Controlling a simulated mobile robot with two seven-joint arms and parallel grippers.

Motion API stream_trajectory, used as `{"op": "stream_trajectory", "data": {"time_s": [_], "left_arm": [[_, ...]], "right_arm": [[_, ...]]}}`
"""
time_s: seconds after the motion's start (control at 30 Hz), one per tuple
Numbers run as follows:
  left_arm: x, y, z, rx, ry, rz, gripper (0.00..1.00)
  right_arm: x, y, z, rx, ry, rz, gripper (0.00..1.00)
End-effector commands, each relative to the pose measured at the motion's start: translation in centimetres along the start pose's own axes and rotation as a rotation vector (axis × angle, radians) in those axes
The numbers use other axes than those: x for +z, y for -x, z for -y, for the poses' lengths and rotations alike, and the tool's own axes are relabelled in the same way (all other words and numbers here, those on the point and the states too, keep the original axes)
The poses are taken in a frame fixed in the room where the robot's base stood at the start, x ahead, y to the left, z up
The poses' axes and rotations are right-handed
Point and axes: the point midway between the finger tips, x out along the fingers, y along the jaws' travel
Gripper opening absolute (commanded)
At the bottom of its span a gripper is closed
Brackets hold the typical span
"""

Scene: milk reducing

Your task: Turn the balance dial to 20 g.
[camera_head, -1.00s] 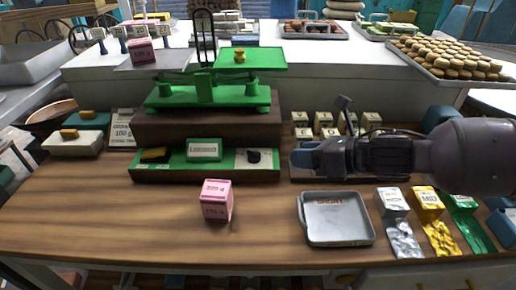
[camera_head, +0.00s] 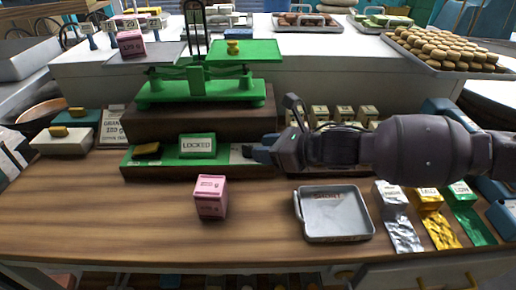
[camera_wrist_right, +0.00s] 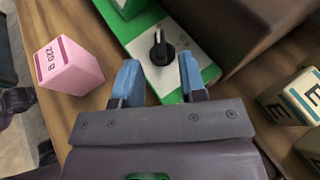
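The balance dial (camera_wrist_right: 162,50) is a black knob on a white plate at the right end of the green panel (camera_head: 225,158). In the head view my right gripper hides it. My right gripper (camera_head: 258,152) is at that end of the panel. In the right wrist view its blue fingers (camera_wrist_right: 160,80) are open, with the dial ahead between them and nothing held. I cannot read the dial's setting. The green balance (camera_head: 200,88) stands behind, with a pink block (camera_head: 131,45) on its left pan and a small brass weight (camera_head: 233,47) on its right pan. My left gripper is not in view.
A pink block (camera_head: 210,197), marked 220 g in the wrist view (camera_wrist_right: 68,66), stands on the table in front of the panel. A metal tray (camera_head: 334,232) lies right of it. Lettered cream blocks (camera_wrist_right: 294,96) stand right of my gripper. The front left table is clear.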

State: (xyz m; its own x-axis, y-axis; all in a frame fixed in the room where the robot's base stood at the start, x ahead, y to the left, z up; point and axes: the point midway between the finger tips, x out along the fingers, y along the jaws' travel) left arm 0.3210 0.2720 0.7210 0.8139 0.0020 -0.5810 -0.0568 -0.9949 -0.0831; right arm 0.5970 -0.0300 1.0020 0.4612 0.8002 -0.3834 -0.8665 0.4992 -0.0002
Motion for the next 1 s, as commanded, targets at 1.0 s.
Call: {"op": "stream_trajectory", "data": {"time_s": [1.0], "left_arm": [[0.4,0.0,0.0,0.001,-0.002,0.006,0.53]], "right_arm": [[0.0,-2.3,0.0,0.000,-0.001,0.000,0.00]]}}
